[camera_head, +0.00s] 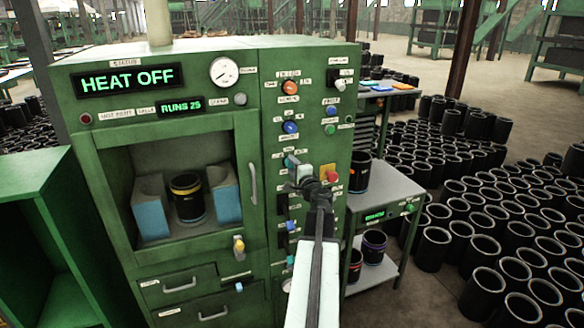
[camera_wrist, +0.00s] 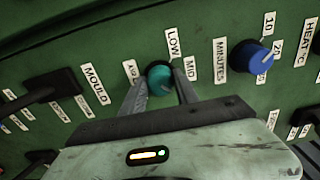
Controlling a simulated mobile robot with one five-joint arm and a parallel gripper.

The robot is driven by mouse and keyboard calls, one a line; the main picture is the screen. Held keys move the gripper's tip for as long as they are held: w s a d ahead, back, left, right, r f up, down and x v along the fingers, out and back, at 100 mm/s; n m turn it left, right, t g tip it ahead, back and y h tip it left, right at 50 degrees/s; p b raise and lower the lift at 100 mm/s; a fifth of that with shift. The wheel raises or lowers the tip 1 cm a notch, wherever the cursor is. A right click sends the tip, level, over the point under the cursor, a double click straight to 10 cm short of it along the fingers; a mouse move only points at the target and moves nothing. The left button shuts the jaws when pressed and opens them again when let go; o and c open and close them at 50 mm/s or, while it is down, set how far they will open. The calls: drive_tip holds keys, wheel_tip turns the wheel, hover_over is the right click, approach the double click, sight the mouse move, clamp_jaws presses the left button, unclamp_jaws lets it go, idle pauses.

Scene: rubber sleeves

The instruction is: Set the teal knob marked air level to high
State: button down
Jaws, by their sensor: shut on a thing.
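The teal knob (camera_wrist: 159,78) is on the green panel in the wrist view, with the labels LOW (camera_wrist: 173,43) and MID (camera_wrist: 190,68) beside it. A smaller label (camera_wrist: 131,72) on its left is hard to read. My gripper (camera_wrist: 160,88) has one finger on each side of the knob and is shut on it. I cannot tell which label the knob points to. In the head view my gripper (camera_head: 312,188) is at the machine's control panel, and a teal knob (camera_head: 291,161) shows just above it on the left.
A blue knob (camera_wrist: 250,56) marked MINUTES is close on the right in the wrist view. A dark lever (camera_wrist: 50,90) is on the left by the MOULD label. In the head view a red button (camera_head: 328,172) is beside my gripper. A side table (camera_head: 395,188) stands on the right.

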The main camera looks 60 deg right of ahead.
drive_tip(key=c, duration=0.9)
unclamp_jaws()
drive_tip(key=v, duration=0.7)
drive_tip(key=shift+s+a, duration=0.2)
drive_tip(key=shift+s, duration=0.05)
